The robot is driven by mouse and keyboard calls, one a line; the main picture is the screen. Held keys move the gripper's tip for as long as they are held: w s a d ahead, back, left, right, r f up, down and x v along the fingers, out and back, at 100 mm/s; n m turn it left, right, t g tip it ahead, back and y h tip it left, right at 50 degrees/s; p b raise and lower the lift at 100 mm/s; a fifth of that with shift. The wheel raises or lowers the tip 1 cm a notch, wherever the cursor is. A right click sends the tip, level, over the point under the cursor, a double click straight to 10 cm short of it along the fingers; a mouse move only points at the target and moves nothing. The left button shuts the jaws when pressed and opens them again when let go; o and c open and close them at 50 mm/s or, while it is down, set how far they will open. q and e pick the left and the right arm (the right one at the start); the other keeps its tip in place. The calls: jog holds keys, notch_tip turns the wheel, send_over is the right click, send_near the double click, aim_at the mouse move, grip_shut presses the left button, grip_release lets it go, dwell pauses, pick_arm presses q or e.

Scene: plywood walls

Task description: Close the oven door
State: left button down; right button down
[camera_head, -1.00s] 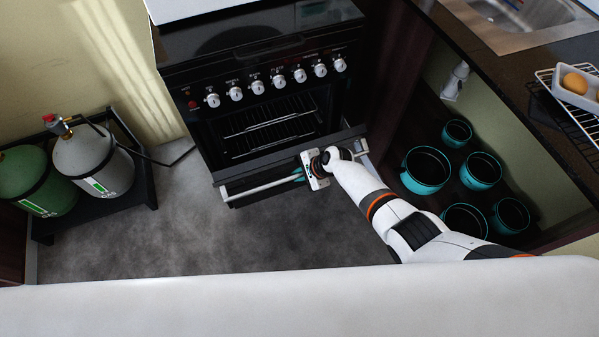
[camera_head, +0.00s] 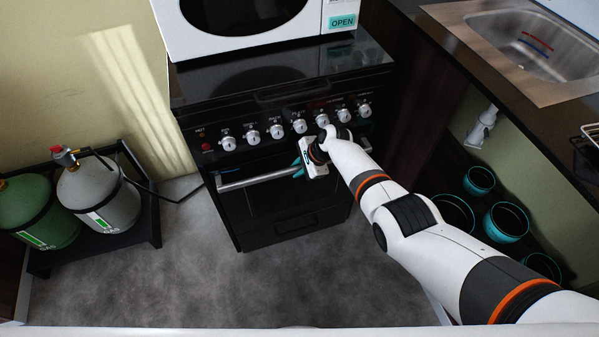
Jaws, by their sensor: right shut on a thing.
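The black oven (camera_head: 330,85) stands against the wall, with a row of white knobs on its front panel. Its door (camera_head: 262,200) is upright or nearly so, below the knobs; I cannot tell whether a small gap is left at its top edge. The silver bar handle (camera_head: 255,181) runs across the top of the door. My left gripper is not in view.
A white microwave (camera_head: 175,30) sits on the stove top. Two gas cylinders (camera_head: 98,195) stand in a black rack at the left. A counter with a sink (camera_head: 545,45) is at the right, with several teal-and-black pots (camera_head: 507,222) below. The grey floor before the oven is clear.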

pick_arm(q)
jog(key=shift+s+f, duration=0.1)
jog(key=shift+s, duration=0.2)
pick_arm(e)
jog(key=shift+w+r, duration=0.25)
jog(key=shift+w, duration=0.05)
jog(key=c, duration=1.6)
grip_release()
jog(key=shift+o, duration=1)
jog(key=shift+w+a+f, duration=0.1)
jog(key=shift+f, duration=0.05)
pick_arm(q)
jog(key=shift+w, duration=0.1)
